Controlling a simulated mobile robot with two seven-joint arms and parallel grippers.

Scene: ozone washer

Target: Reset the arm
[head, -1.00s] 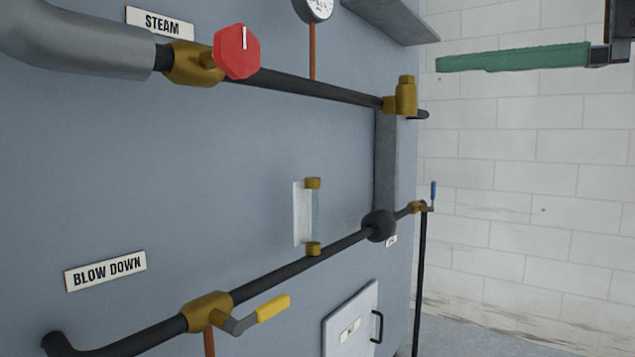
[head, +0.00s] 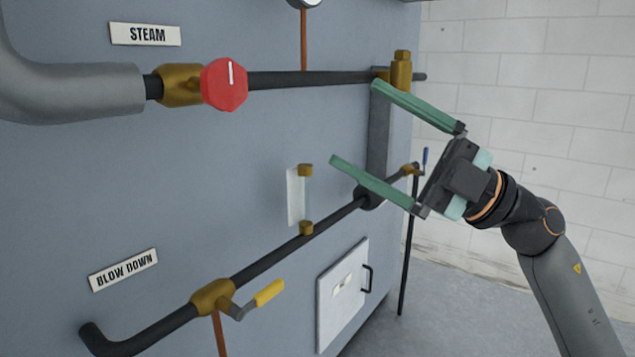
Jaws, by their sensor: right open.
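My right gripper (head: 352,122) is open and empty, its two long green fingers spread wide and pointing left. The arm comes in from the lower right. The gripper appears in front of the right part of the grey-blue machine panel (head: 220,180), and its fingers overlap the upper pipe's end and the lower pipe in the picture. I cannot tell how far the fingers are from the pipes. My left gripper is not in view.
A red knob (head: 224,85) sits on the steam pipe (head: 300,79) at the upper left. A yellow-handled valve (head: 268,292) is on the blow down pipe (head: 268,256). A white door (head: 343,295) with a black handle is below. A brick wall (head: 560,80) stands behind at right.

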